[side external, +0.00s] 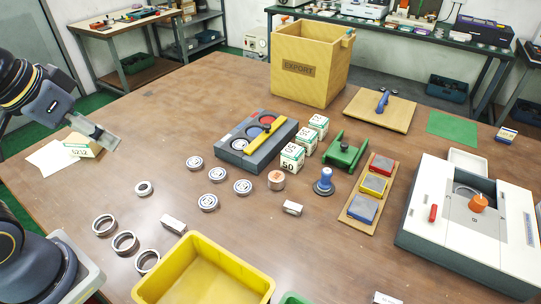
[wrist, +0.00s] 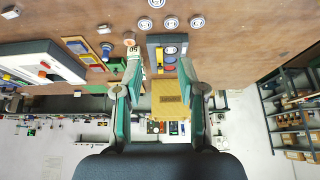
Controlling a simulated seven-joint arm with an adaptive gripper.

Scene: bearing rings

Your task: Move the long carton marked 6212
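The long carton marked 6212 (side external: 80,148) is pale with a printed label and lies at the left of the table in the side external view. It rests by white paper sheets (side external: 48,158). My gripper (side external: 112,142) is just right of it in that view, seemingly raised above the table and not touching it. In the wrist view my gripper (wrist: 158,72) has its two fingers wide apart with nothing held between them. The carton does not show in the wrist view.
A yellow EXPORT box (side external: 310,75) stands at the back. Loose bearing rings (side external: 124,242) lie at front left. The table's left-centre (side external: 170,110) is clear.

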